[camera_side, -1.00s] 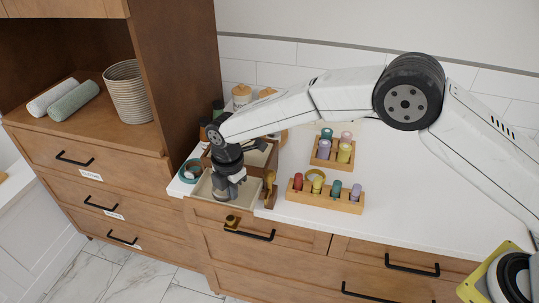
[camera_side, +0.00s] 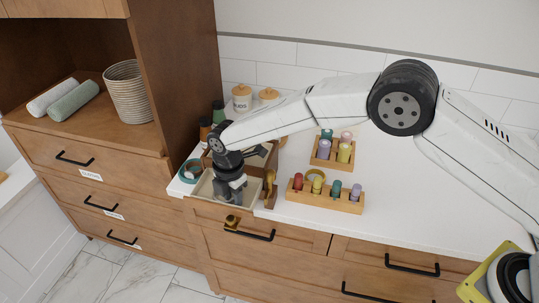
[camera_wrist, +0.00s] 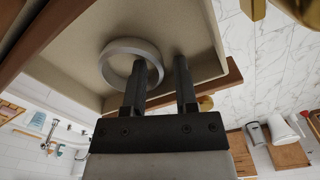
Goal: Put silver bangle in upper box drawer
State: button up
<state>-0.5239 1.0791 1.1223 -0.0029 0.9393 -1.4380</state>
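The silver bangle (camera_wrist: 106,72) shows in the wrist view as a pale grey ring inside the beige-lined upper box drawer (camera_wrist: 75,82). It seems to lie on the drawer floor. My gripper (camera_wrist: 160,62) is open, its two fingers apart on either side of the ring's right wall. The left finger overlaps the ring's opening and the right finger is outside it, with a gap showing. In the side view my gripper (camera_side: 231,198) points down into the pulled-out drawer (camera_side: 196,193). The bangle is hidden there.
A wooden rack with coloured rolls (camera_side: 325,195) stands to the right, with a second rack (camera_side: 331,156) behind. A gold item on a small wooden stand (camera_side: 269,186) is close to the drawer's right side. A teal ring (camera_side: 189,171) lies left. The right counter is clear.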

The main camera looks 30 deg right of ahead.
jog(key=shift+r, duration=0.15)
notch_tip(320, 180, up, 12)
dwell(0.7)
dwell(0.5)
jog(key=d+m, duration=0.2)
jog(key=d, duration=0.1)
jog(key=s+d+m, duration=0.1)
jog(key=d+m, duration=0.1)
jog(key=d, duration=0.1)
jog(key=s+d+r+m, duration=0.1)
jog(key=d+m, duration=0.1)
jog(key=d, duration=0.2)
jog(key=shift+t, duration=0.4)
jog(key=s+d+f+m+t, duration=0.1)
jog(key=s+d+f+m, duration=0.1)
jog(key=s+d+m, duration=1.4)
jog(key=s+d, duration=0.3)
jog(key=s, duration=0.1)
jog(key=shift+s+d+f+t, duration=0.15)
jog(key=shift+s+f+t, duration=0.25)
